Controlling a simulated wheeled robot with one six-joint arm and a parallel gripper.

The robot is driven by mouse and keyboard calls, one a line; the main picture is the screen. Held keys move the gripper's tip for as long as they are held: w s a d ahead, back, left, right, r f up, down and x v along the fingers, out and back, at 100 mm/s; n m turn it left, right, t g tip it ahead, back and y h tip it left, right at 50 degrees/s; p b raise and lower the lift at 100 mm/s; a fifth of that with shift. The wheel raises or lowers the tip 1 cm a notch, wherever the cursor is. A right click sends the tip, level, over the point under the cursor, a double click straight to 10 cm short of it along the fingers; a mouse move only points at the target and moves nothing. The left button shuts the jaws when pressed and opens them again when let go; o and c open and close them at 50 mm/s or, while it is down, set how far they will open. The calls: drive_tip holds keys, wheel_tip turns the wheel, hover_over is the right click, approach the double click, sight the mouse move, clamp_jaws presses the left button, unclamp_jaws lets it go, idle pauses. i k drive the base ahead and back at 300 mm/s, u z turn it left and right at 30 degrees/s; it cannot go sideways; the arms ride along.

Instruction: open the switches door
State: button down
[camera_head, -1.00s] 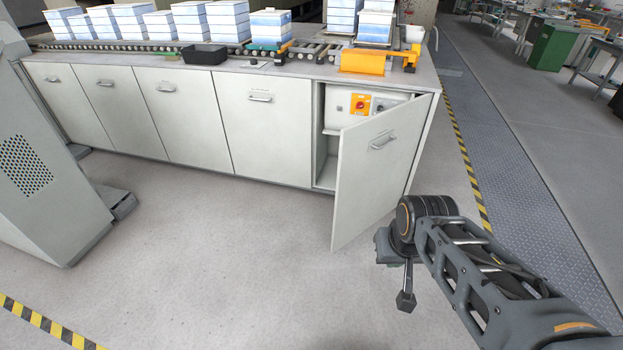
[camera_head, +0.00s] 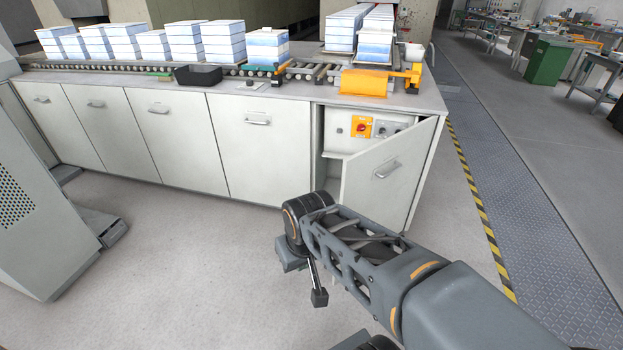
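The switches door (camera_head: 387,178) is the rightmost cabinet door. It stands partly open, swung outward with its hinge side at the right, and its handle (camera_head: 387,169) faces me. Behind its free edge I see an orange panel with a red switch (camera_head: 362,127) and a grey switch (camera_head: 386,129) beside it. My arm covers the door's lower left part. My gripper (camera_head: 290,258) is at the arm's end, left of the door's free edge in the picture.
Several closed cabinet doors (camera_head: 257,150) run to the left. A roller conveyor (camera_head: 225,75) with stacked boxes lies on top, with an orange guard (camera_head: 364,82) at its right. A grey perforated housing (camera_head: 35,205) stands at left. The floor (camera_head: 190,260) between is clear.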

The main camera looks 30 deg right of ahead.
sight(380, 181)
drive_tip(key=u, duration=0.1)
drive_tip(key=i, duration=1.35)
drive_tip(key=z, duration=0.3)
